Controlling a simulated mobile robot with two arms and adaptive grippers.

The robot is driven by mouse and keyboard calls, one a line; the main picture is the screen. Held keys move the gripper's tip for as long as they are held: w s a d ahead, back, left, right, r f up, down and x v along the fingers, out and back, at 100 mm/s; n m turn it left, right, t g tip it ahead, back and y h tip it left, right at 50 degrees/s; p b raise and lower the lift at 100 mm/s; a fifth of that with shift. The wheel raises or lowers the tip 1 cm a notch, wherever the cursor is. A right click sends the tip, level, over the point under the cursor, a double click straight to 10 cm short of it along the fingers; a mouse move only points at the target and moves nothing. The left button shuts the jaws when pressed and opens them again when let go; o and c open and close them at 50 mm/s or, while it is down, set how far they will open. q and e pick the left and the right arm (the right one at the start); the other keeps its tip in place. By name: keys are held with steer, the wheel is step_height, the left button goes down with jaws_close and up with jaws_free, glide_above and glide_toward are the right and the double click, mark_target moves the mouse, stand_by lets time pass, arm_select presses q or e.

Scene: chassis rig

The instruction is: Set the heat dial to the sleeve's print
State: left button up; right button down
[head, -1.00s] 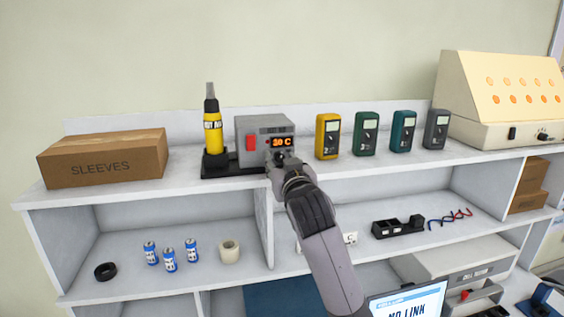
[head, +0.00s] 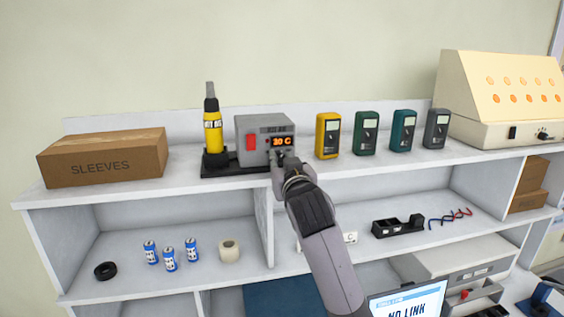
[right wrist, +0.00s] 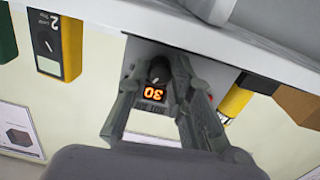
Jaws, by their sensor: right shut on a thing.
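The grey hot air station (head: 253,125) stands on the top shelf, with a red switch (head: 251,142) and an orange display (head: 282,141) reading about 30 C. In the right wrist view the display (right wrist: 154,93) appears upside down, showing 30. The dark heat dial (right wrist: 159,70) sits beside it there; in the head view my gripper covers it. My right gripper (head: 277,159) is at the station's front, shut on the dial. The cardboard box marked SLEEVES (head: 105,160) is closed at the left; no temperature print is readable on it. My left gripper is not in view.
A yellow hot air tool (head: 213,135) stands left of the station. Several meters, the nearest a yellow one (head: 328,136), stand to its right. The shelf edge runs just below my right gripper.

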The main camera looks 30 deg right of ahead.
steer(key=shift+m, duration=0.4)
steer(key=m, duration=0.3)
steer(key=shift+a, duration=0.1)
steer(key=shift+m, duration=2.4)
steer(key=c, duration=1.4)
jaws_free()
steer(key=shift+c, duration=0.2)
steer(key=shift+s, duration=0.1)
